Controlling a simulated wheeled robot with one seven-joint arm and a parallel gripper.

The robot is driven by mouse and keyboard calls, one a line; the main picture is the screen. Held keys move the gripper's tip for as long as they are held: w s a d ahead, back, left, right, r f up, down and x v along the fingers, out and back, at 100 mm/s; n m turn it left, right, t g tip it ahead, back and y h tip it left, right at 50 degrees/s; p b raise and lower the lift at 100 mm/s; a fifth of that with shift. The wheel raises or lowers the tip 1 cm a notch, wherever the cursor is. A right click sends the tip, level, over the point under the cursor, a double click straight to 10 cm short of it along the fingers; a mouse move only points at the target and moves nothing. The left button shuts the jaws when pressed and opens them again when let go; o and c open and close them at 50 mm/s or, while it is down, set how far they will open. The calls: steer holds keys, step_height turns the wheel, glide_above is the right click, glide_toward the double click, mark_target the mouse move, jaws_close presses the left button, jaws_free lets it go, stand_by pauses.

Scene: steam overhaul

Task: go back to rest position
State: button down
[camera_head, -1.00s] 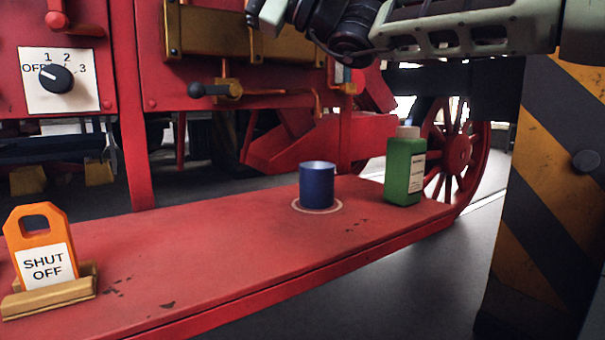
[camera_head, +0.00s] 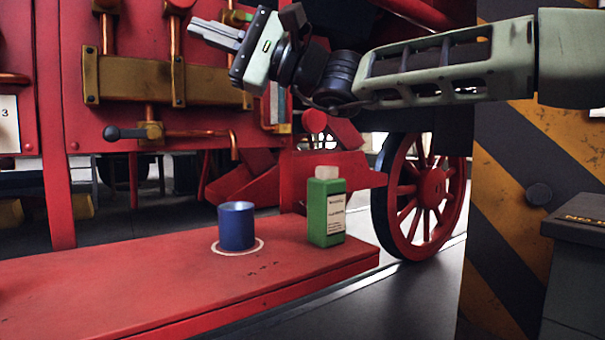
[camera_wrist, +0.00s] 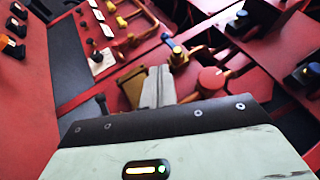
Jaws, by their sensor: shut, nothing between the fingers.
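My gripper (camera_head: 216,34) is at the upper middle of the head view, in front of the brass block and pipes of the red machine. Its fingers are together, with nothing between them. In the wrist view my gripper (camera_wrist: 158,88) points at the red machine, with its fingers side by side. My arm reaches in from the right, above the red ledge (camera_head: 150,290), and touches nothing that I can see.
A blue cup (camera_head: 237,227) stands inside a pale ring on the ledge. A green bottle (camera_head: 326,207) with a pale cap stands right of it. A striped pillar (camera_head: 510,210) and a dark box (camera_head: 575,240) are at the right.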

steer(key=s+f+n+h, duration=0.1)
steer(key=s+f+h, duration=0.35)
steer(key=f, duration=0.55)
steer(key=s+f+n+g+h, duration=0.1)
steer(key=s+f+n+h, duration=0.15)
steer(key=s+f, duration=0.45)
steer(key=s+f+n+h, duration=0.1)
steer(key=s+f+h, duration=0.25)
steer(key=f, duration=0.85)
steer(key=s+d+f+n+t+h, duration=0.15)
steer(key=s+d+f+h, duration=0.4)
steer(key=d+f, duration=0.65)
steer(key=s+d+f+n+t+h, duration=0.1)
steer(key=s+d+f+n+h, duration=0.25)
steer(key=d+f+h, duration=0.85)
steer(key=d+r+y+p, duration=0.1)
steer(key=r+y+p, duration=0.2)
steer(key=r+p, duration=1.3)
steer(key=d+r+y+p, duration=0.2)
steer(key=r+y+p, duration=0.1)
steer(key=r+p, duration=1.3)
step_height(320, 180, up, 4)
steer(key=shift+s+d+f, duration=0.25)
steer(key=shift+s, duration=0.05)
